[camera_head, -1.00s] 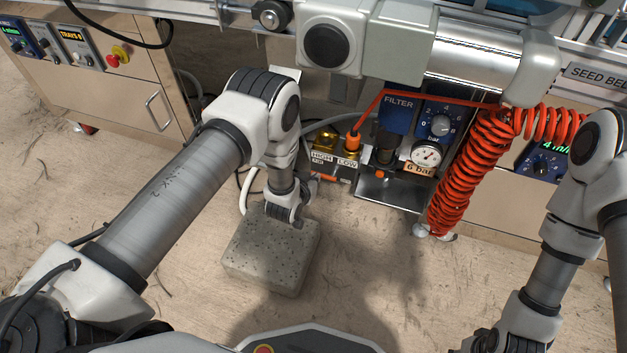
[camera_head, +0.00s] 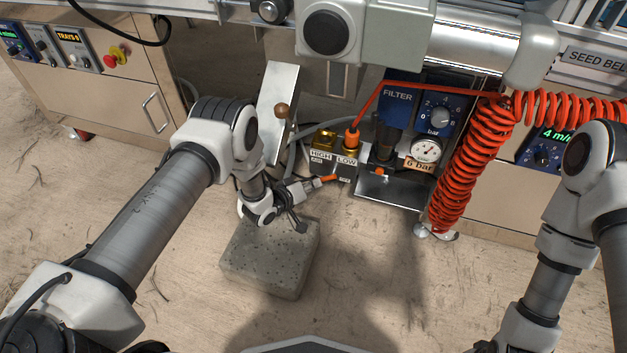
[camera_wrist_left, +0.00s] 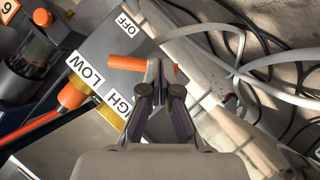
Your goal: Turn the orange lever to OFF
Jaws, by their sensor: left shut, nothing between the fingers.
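The orange lever (camera_head: 328,178) sits low on the valve block, below the HIGH and LOW labels. In the left wrist view the orange lever (camera_wrist_left: 126,63) lies crosswise behind my fingertips, showing on both sides of them. A white OFF label (camera_wrist_left: 128,24) is above it there. My left gripper (camera_head: 316,183) is at the lever, fingers shut with nothing between them; it also shows in the left wrist view (camera_wrist_left: 154,75). I cannot tell whether the fingertips touch the lever. My right arm is at the lower right; its gripper is out of view.
A speckled stone block (camera_head: 268,265) lies on the floor below my left wrist. A metal plate (camera_head: 274,90) with a brown knob (camera_head: 282,110) is behind it. The filter unit (camera_head: 398,97), gauge (camera_head: 426,150) and coiled red hose (camera_head: 470,170) are to the right. Pale hoses (camera_wrist_left: 240,45) run beside the lever.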

